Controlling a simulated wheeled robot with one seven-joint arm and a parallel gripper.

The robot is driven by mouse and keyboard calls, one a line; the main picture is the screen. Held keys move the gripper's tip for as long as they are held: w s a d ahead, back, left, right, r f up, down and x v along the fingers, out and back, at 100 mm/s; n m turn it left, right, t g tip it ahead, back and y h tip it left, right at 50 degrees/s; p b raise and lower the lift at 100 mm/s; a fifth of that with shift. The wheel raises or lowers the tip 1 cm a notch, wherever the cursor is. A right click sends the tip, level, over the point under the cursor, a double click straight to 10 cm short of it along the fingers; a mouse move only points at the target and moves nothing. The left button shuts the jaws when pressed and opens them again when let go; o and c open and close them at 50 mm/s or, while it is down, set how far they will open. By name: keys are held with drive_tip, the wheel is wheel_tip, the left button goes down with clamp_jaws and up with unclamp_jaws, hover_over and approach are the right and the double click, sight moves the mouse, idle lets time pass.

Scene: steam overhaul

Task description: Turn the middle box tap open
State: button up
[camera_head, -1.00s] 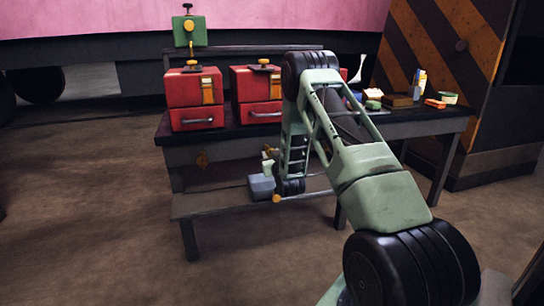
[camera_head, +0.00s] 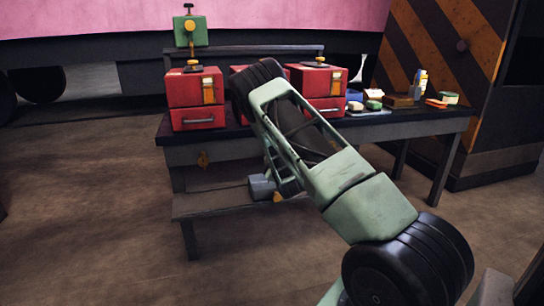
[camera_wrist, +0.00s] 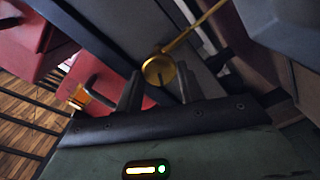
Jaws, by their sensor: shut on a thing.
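The middle red box (camera_head: 236,70) is almost wholly behind my arm in the head view, with only bits of its top edge showing. Its tap is hidden there. In the wrist view a round brass piece (camera_wrist: 158,70) with a long brass rod running to the upper right lies between my two dark fingers; it looks like the tap. My gripper (camera_wrist: 157,86) is shut on it. The gripper itself is hidden behind my arm in the head view. The left red box (camera_head: 194,98) and the right red box (camera_head: 320,86) stand either side.
The boxes stand on a dark bench (camera_head: 415,119) with a lower shelf (camera_head: 215,204). A green box (camera_head: 190,31) stands on the rail behind. Small items, including a brown block (camera_head: 397,101), lie at the bench's right. A striped panel (camera_head: 440,60) stands beyond. Floor at left is clear.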

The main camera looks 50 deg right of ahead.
drive_tip(key=n, duration=0.6)
drive_tip(key=shift+f, duration=0.15)
idle(0.4)
drive_tip(key=o, duration=1)
drive_tip(key=shift+a, duration=0.1)
drive_tip(key=p+v, duration=0.4)
drive_tip(key=v, duration=1.3)
drive_tip(key=shift+s+a, duration=0.15)
